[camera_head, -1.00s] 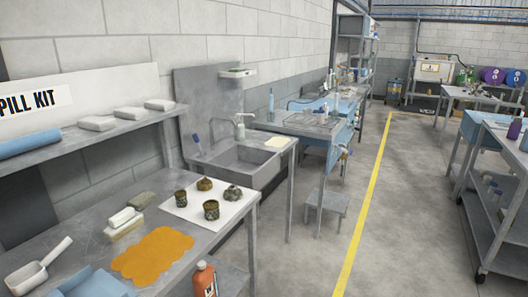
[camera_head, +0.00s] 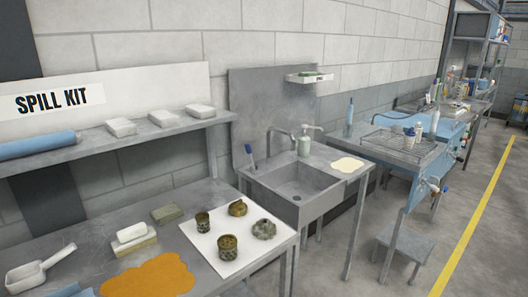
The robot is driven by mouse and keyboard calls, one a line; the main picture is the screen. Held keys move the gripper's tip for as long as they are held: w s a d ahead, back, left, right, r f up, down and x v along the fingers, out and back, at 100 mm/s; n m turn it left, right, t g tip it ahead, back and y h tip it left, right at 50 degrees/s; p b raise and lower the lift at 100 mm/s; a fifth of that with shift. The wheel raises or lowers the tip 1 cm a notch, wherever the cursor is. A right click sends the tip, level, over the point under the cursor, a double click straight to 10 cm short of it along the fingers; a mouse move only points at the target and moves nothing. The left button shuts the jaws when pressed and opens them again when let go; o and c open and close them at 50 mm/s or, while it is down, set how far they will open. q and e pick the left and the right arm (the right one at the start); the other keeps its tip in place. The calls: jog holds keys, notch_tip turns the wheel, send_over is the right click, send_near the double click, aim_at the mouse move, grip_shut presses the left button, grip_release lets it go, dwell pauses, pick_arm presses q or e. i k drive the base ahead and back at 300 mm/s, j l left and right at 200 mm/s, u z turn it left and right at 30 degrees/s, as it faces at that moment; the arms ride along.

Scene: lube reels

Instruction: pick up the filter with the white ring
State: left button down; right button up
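Several small dark olive and brown parts sit on a white sheet (camera_head: 212,255) on the grey table. Two are upright cylinders, one at the left (camera_head: 203,221) and one at the front (camera_head: 228,247). A rounder brownish part (camera_head: 238,207) sits at the back and a grey-green lumpy one (camera_head: 264,229) at the right. They stand apart from each other. They are too small to tell which has a white ring. Neither of my grippers is in view.
A shelf (camera_head: 110,142) hangs behind. A sink (camera_head: 295,190) stands to the right. Open floor lies at right.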

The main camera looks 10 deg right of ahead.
aim_at(418, 130)
jog(key=i+l, duration=0.15)
jog(key=l, duration=0.25)
jog(key=i+l+u, duration=0.1)
jog(key=l, duration=0.35)
jog(key=i+l, duration=0.15)
jog(key=l, duration=0.25)
jog(key=i+l+u, duration=0.1)
jog(key=l, duration=0.3)
jog(key=i+l, duration=0.15)
jog(key=l, duration=0.3)
jog(key=i+l+u, duration=0.1)
jog(key=l, duration=0.35)
